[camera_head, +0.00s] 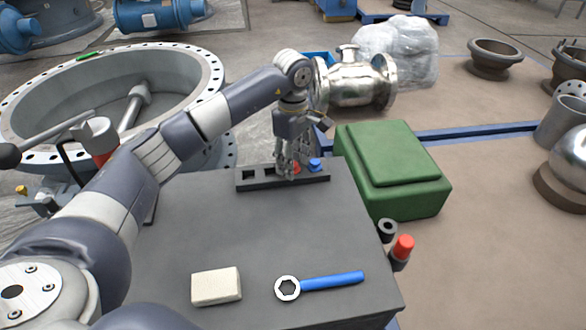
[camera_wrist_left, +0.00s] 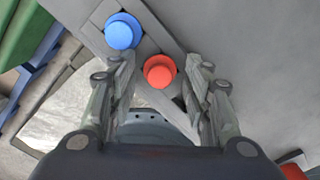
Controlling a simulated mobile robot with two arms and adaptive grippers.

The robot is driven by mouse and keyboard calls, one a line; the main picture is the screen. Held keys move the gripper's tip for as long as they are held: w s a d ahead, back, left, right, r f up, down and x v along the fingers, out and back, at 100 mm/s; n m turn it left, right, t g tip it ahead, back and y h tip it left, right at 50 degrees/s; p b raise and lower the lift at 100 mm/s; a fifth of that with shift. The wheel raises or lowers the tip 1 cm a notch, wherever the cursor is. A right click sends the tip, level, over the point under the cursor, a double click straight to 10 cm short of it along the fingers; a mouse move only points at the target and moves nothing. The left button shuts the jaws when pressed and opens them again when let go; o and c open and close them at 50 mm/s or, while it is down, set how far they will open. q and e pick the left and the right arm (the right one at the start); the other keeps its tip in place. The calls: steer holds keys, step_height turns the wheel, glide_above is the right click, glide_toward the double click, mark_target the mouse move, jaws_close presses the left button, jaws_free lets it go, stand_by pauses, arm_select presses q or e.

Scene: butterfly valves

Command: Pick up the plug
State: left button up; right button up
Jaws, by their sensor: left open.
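A dark rack (camera_head: 246,184) with square holes lies at the table's far edge. A red plug (camera_head: 296,167) and a blue plug (camera_head: 315,164) sit in it. My left gripper (camera_head: 289,174) points down over the rack at the red plug, which its fingers partly hide. In the left wrist view the red plug (camera_wrist_left: 159,71) shows between the two spread fingers of my left gripper (camera_wrist_left: 160,80), with gaps on both sides. The blue plug (camera_wrist_left: 122,31) is just outside the left finger there. My right gripper is not in view.
On the grey table (camera_head: 200,235) are a cream block (camera_head: 216,286) and a blue ring wrench (camera_head: 335,281). A red-topped item (camera_head: 403,246) is at the right edge, near a green case (camera_head: 395,165). The table's middle is clear. A large valve ring (camera_head: 40,95) stands behind my left arm.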

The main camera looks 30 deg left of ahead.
arm_select(q)
steer(key=c, duration=0.9)
steer(key=shift+r, duration=0.1)
